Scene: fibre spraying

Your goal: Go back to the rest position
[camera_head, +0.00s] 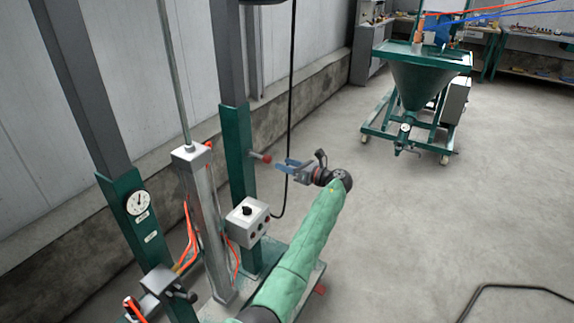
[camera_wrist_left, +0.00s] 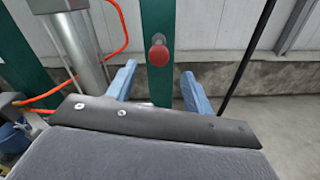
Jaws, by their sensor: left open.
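My left gripper (camera_head: 283,166) shows in the head view at the end of my green-sleeved arm, beside the green post (camera_head: 238,160). Its blue fingers point toward a red knob (camera_head: 262,157) on that post. In the left wrist view my left gripper (camera_wrist_left: 158,85) has its two blue fingers wide apart with nothing between them. The red knob (camera_wrist_left: 158,52) shows beyond the fingertips, apart from them. My right gripper is in neither view.
A grey control box (camera_head: 248,218) with a black knob sits low by the post. A silver column (camera_head: 203,220) and a gauge post (camera_head: 135,210) stand left. A black cable hangs behind the gripper. A green hopper cart (camera_head: 418,85) stands back right. The floor between is clear.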

